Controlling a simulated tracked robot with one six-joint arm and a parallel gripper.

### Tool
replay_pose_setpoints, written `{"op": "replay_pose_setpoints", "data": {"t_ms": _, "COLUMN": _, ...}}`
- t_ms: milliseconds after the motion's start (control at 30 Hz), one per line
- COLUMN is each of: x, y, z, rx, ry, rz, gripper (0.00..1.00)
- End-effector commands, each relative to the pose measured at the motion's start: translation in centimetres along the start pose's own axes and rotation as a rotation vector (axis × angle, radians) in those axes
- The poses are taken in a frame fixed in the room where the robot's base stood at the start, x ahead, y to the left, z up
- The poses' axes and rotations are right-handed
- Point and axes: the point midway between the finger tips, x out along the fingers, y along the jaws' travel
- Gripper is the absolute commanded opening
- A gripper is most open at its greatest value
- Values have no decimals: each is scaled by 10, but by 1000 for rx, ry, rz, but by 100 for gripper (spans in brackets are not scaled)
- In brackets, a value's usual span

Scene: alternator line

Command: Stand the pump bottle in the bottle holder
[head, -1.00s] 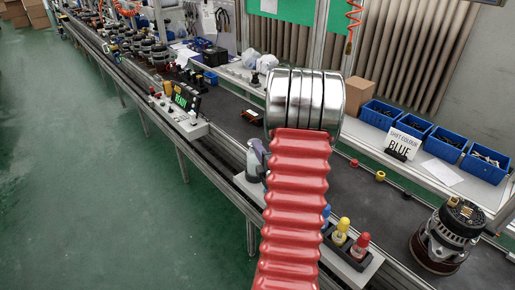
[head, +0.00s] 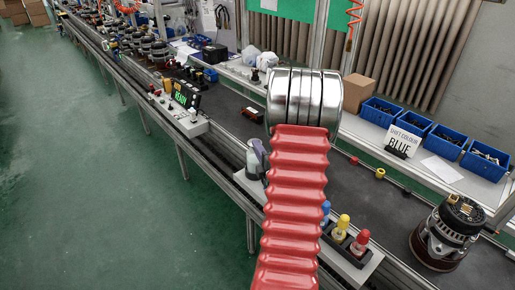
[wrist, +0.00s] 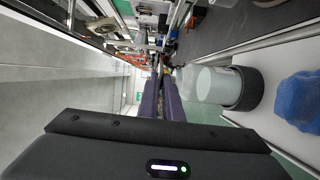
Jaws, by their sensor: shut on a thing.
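In the head view, my red arm hides much of the middle, and the part of my gripper (head: 260,157) that shows is purple, left of the arm. The pump bottle (head: 251,158) shows as a pale shape beside it, partly hidden. In the wrist view, the two purple fingers of my gripper (wrist: 161,98) are close together. The pale, translucent bottle (wrist: 213,86) lies across the right of that view, its narrow end at the fingers. A dark round cup (wrist: 245,88) surrounds its wide end; it looks like the bottle holder. I cannot tell whether the bottle is fully seated.
A rack (head: 352,252) with blue, yellow and red-topped bottles stands right of my arm. An alternator (head: 447,233) sits farther right on the dark belt. A control box (head: 182,112) is at left. Blue bins (head: 430,135) line the back shelf.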

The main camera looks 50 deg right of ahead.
Motion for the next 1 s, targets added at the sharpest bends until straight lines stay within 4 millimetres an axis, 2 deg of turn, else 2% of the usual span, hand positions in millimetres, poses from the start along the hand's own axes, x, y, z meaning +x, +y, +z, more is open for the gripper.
{"op": "replay_pose_setpoints", "data": {"t_ms": 1000, "x": 0, "y": -11, "z": 0, "rx": -1, "ry": 0, "rz": 2, "gripper": 0}}
